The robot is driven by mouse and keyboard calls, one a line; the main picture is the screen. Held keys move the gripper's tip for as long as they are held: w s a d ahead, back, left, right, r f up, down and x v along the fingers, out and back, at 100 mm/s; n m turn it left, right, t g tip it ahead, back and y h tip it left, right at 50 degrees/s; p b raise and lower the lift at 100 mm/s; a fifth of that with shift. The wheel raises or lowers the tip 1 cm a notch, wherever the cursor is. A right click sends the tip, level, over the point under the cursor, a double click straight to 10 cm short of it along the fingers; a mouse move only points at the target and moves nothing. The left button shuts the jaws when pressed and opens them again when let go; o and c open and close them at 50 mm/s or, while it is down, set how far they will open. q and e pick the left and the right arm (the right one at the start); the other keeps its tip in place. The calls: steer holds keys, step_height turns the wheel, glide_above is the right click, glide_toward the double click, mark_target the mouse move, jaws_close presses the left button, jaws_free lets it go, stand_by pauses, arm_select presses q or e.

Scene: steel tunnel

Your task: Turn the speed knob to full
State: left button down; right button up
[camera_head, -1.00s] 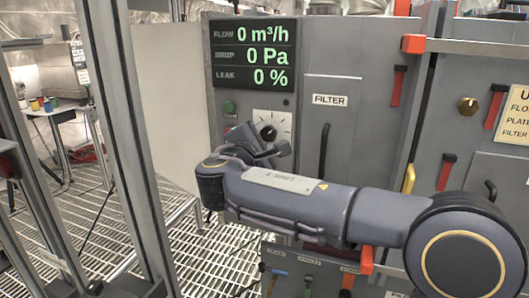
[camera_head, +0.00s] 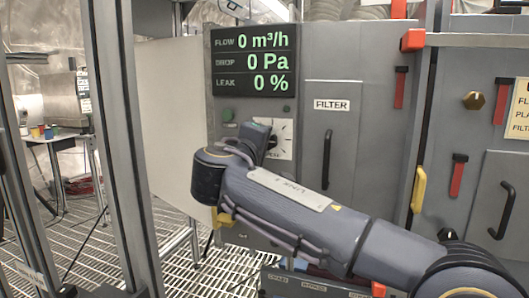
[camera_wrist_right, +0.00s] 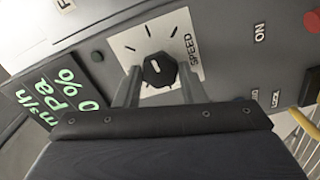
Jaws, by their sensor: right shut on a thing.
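The speed knob (camera_wrist_right: 158,70) is a black faceted knob with a short white mark, on a white dial plate (camera_wrist_right: 185,45) with black tick lines and the word SPEED. My right gripper (camera_wrist_right: 160,85) is shut on the knob, one finger on each side of it in the wrist view. In the head view my right gripper (camera_head: 268,142) reaches the dial plate (camera_head: 286,140) and covers most of the knob. The display (camera_head: 253,60) above reads 0 m³/h, 0 Pa and 0 %. My left gripper is not in view.
A red button (camera_wrist_right: 312,21) shows in the wrist view. A metal post (camera_head: 120,130) stands at the left.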

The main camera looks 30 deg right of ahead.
steer(key=shift+m, duration=0.3)
stand_by(0.4)
steer(key=o, duration=1)
steer(key=shift+s+a, duration=0.1)
steer(key=v, duration=0.7)
steer(key=shift+s+a+p, duration=0.2)
steer(key=shift+p, duration=0.1)
